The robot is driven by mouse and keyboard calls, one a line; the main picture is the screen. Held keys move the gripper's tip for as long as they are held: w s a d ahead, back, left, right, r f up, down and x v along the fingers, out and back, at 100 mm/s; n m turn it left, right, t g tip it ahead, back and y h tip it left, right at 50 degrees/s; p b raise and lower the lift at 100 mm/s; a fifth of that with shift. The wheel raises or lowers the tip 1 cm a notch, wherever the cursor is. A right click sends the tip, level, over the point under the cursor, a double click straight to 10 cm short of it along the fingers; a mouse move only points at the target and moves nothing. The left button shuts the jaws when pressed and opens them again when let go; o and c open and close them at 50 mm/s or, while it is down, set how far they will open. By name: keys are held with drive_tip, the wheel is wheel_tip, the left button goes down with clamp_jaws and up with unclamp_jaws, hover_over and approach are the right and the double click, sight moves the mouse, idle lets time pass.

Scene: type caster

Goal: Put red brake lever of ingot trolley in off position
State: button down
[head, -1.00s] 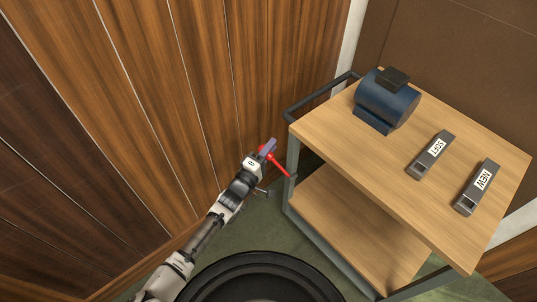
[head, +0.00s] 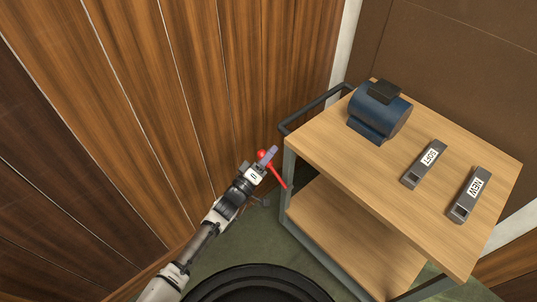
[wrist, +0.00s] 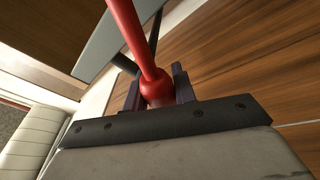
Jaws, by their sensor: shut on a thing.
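The red brake lever (head: 275,171) sticks out from the left end of the ingot trolley (head: 338,162), slanting up and left from the frame to a red knob. My gripper (head: 268,157) is at the knob end, left of the trolley. In the wrist view the red lever (wrist: 138,45) runs down to its rounded end between the two dark fingers of my gripper (wrist: 157,90). The fingers are shut on this end. The lever's lower pivot is hard to make out in the head view.
On the wooden top stand a blue motor (head: 378,112) and two grey ingots, one marked "LOST" or similar (head: 425,164) and one marked "NEW" (head: 470,195). A dark handle bar (head: 315,104) juts from the trolley's left end. A wood-panelled wall (head: 200,90) is close on the left.

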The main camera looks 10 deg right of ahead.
drive_tip(key=c, duration=1.1)
unclamp_jaws()
drive_tip(key=v, duration=1.3)
drive_tip(key=shift+s+a+f, duration=0.15)
drive_tip(key=shift+s+a, duration=0.1)
